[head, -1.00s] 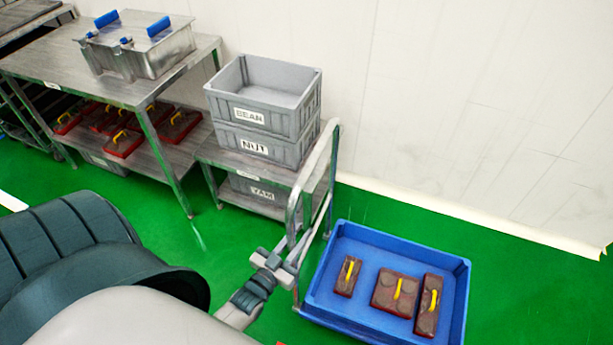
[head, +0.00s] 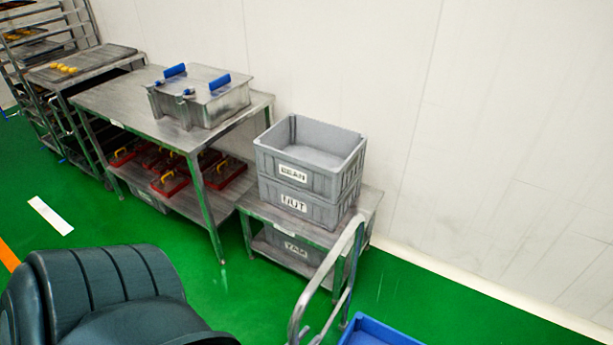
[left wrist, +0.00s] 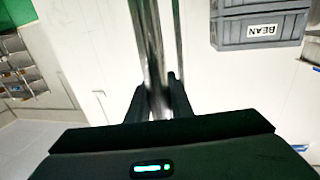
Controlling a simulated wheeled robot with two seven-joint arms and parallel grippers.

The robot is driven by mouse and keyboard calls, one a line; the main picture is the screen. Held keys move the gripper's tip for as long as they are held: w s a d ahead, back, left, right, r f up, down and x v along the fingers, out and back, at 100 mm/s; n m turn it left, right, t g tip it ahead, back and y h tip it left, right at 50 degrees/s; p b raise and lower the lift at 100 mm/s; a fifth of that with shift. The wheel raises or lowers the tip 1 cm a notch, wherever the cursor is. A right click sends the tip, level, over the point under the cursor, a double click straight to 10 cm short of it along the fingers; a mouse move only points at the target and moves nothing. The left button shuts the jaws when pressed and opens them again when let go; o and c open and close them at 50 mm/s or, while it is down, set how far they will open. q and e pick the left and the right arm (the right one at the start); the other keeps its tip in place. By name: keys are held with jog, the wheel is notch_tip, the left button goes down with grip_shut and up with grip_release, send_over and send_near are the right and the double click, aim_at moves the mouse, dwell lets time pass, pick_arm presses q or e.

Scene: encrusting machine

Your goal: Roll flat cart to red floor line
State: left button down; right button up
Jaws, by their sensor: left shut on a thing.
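The flat cart is partly in the head view at the bottom edge. Its blue deck rim (head: 375,332) shows only as a corner, and its grey tubular push handle (head: 335,270) rises beside it. My left arm comes in at the lower left, with its gripper below the picture. In the left wrist view my left gripper (left wrist: 160,98) is shut on the metal handle bar (left wrist: 149,40), which runs up between its fingers. The cart's load is out of view. An orange floor line (head: 8,255) shows at the far left; I see no clearly red line. My right gripper is out of view.
A low metal stand (head: 300,228) with grey bins (head: 310,150) is close behind the handle. A steel table (head: 120,103) and a rack (head: 70,50) stand further left along the white wall (head: 440,120). Green floor is open in front of the table, around a white stripe (head: 50,214).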

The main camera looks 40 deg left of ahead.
pick_arm(q)
jog(key=c, duration=1.6)
grip_release()
